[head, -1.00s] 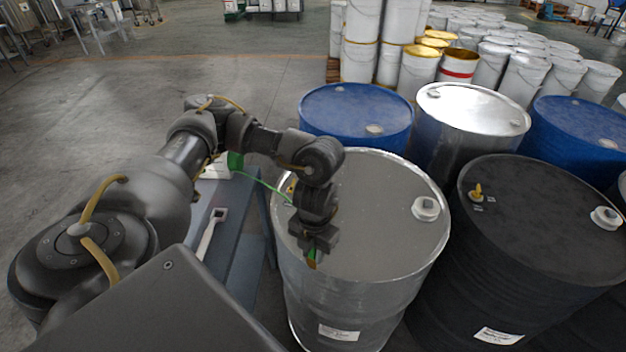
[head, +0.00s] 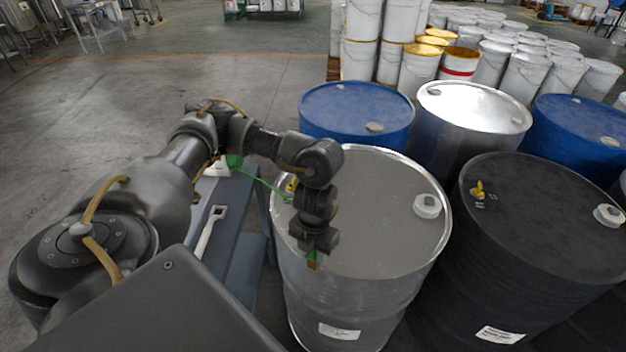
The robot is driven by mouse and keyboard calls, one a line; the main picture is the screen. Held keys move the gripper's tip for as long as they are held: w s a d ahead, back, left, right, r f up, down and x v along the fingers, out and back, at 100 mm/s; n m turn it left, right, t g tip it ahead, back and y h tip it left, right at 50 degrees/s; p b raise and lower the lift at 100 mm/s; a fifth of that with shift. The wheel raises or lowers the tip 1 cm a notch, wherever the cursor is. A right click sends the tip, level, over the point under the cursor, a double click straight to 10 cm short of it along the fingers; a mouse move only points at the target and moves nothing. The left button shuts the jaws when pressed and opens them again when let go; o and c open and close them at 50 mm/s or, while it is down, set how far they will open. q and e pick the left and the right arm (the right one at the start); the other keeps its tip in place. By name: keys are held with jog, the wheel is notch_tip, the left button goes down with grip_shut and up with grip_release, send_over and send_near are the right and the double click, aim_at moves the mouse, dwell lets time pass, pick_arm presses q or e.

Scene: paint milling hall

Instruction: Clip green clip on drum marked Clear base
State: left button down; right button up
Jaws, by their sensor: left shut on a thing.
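My left gripper (head: 313,257) points down at the near left rim of a steel drum with a grey top (head: 385,225). It is shut on a small green clip (head: 312,262), of which only a little shows between the fingers. I cannot tell whether the clip touches the rim. A green cable (head: 262,180) runs from a green part (head: 234,160) by the bench to behind my wrist. The drum's white label (head: 340,331) is too small to read. My right gripper is out of view.
A black drum (head: 545,210) with a yellow clip (head: 478,190) stands at right. Blue drums (head: 355,108) and a shiny steel drum (head: 470,110) stand behind. A grey bench (head: 240,235) with a pale tool (head: 210,230) is left of the grey-topped drum. Floor at upper left is open.

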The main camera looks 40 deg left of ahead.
pick_arm(q)
jog(key=shift+f+b, duration=0.65)
jog(key=shift+f, duration=0.4)
jog(key=c, duration=1.1)
grip_release()
jog(key=shift+r, duration=0.15)
jog(key=r, duration=1)
jog(key=shift+w+r, duration=0.25)
jog(key=shift+r, duration=0.05)
